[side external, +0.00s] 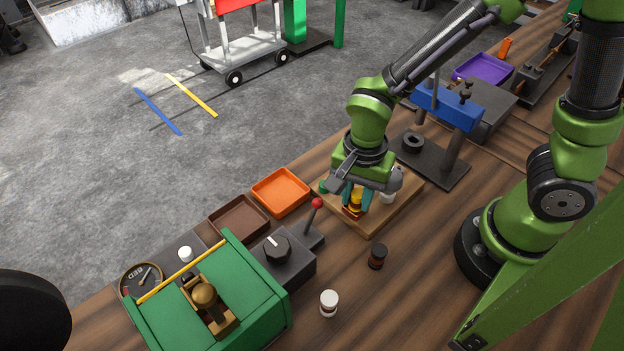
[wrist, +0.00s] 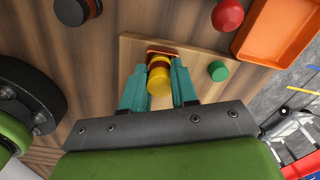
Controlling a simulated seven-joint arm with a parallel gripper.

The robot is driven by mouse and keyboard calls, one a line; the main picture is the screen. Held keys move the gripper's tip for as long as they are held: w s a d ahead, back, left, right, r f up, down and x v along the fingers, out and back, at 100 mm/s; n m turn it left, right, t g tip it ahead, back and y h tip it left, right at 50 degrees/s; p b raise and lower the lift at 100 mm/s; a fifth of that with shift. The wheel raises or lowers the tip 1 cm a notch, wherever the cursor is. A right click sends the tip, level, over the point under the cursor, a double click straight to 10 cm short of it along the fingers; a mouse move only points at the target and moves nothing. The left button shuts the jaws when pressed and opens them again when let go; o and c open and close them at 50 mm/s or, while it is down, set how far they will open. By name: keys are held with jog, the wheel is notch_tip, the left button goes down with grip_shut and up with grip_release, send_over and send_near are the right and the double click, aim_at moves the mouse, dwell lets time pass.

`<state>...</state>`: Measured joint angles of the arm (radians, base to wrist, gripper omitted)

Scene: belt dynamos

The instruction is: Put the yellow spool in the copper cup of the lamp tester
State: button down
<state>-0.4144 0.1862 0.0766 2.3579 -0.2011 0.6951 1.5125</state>
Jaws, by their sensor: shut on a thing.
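The yellow spool (side external: 355,198) is between the teal fingers of my gripper (side external: 357,197), which is shut on it, at the wooden board (side external: 378,218). In the wrist view the yellow spool (wrist: 159,76) sits between both fingertips, with an orange-red piece at its far end. I cannot tell whether it is clear of the board. A green box (side external: 255,305), seemingly the lamp tester, stands at the lower left. A rounded copper-coloured part (side external: 204,294) sits on a bracket on its top; its opening cannot be made out.
A green spool (wrist: 218,71) and a white spool (side external: 388,197) are on the board. A lever with a red knob (side external: 316,203) and a dial box (side external: 283,255) stand between board and green box. A dark spool (side external: 377,257) and white spool (side external: 329,303) stand in front.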

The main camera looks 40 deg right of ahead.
aim_at(357, 193)
jog(key=c, duration=0.9)
grip_release()
jog(key=shift+f, duration=0.1)
jog(key=shift+o, duration=0.2)
notch_tip(357, 193, up, 12)
jog(key=s+d+r+n+t+y, duration=0.1)
jog(key=d+r+n+t+y, duration=0.1)
jog(key=d+r+n+t, duration=0.5)
jog(key=d+r+n, duration=0.1)
jog(key=d+n, duration=0.1)
jog(key=d, duration=0.1)
jog(key=shift+s+n, duration=0.15)
jog(key=shift+n, duration=0.15)
jog(key=shift+r, duration=0.1)
